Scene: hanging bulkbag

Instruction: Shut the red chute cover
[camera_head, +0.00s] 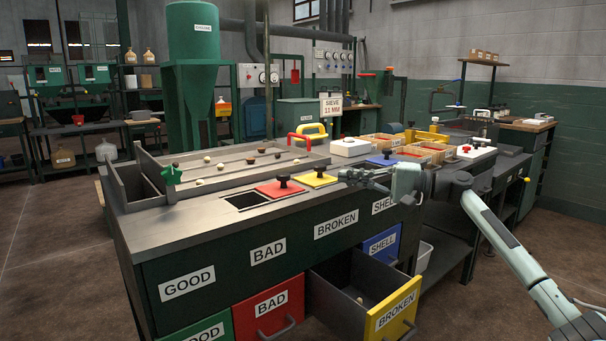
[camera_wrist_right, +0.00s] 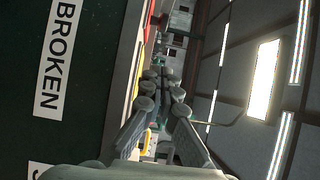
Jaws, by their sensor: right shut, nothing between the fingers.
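The red chute cover (camera_head: 281,188), a flat plate with a black knob, lies on the bench top in the head view. Directly to its left is a dark open chute hole (camera_head: 246,201). The yellow cover (camera_head: 318,179), also with a black knob, lies to the right of the red one. My right gripper (camera_head: 345,175) is just right of the yellow cover, apart from the red cover, shut and empty. Its fingers also show in the right wrist view (camera_wrist_right: 162,78), pointing along the bench front. My left gripper is not in view.
The yellow BROKEN drawer (camera_head: 393,310) stands pulled out below the bench front. A blue cover (camera_head: 382,160) and a white box (camera_head: 351,147) lie beyond my right gripper. A sorting tray (camera_head: 226,161) with several small lumps runs behind the covers. The front left bench top is clear.

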